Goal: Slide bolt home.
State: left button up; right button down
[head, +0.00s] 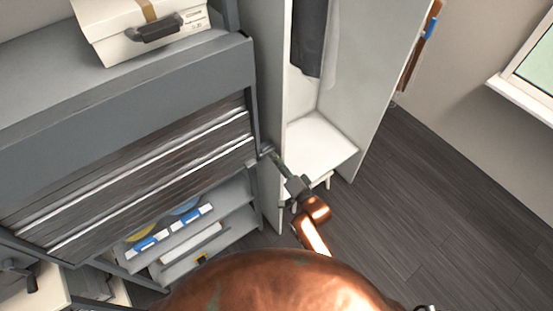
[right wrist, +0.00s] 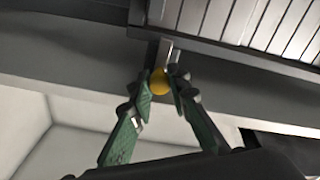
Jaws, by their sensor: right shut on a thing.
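The bolt shows in the right wrist view as a yellow round knob (right wrist: 159,84) with a grey metal piece (right wrist: 166,52) just beyond it. My right gripper (right wrist: 161,90) has its green fingers closed on the knob from both sides. In the head view my right gripper (head: 271,155) reaches the right edge of the slatted shutter (head: 150,165), near its lower corner. The knob is too small or hidden to make out there. How far the bolt sits in its seat cannot be told. My left gripper is not in view.
A white open wardrobe (head: 325,150) with dark clothes (head: 310,40) stands just right of the gripper. A white box (head: 140,25) with a dark handle sits on top of the grey cabinet (head: 60,100). Shelves below the shutter hold folders. The floor at right is clear.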

jog(key=s+a+p, duration=0.1)
jog(key=a, duration=0.1)
jog(key=s+a, duration=0.2)
jog(key=shift+f+p, duration=0.1)
jog(key=shift+p, duration=0.25)
jog(key=c, duration=2.1)
grip_release()
jog(key=shift+a, duration=0.15)
jog(key=shift+d, duration=0.25)
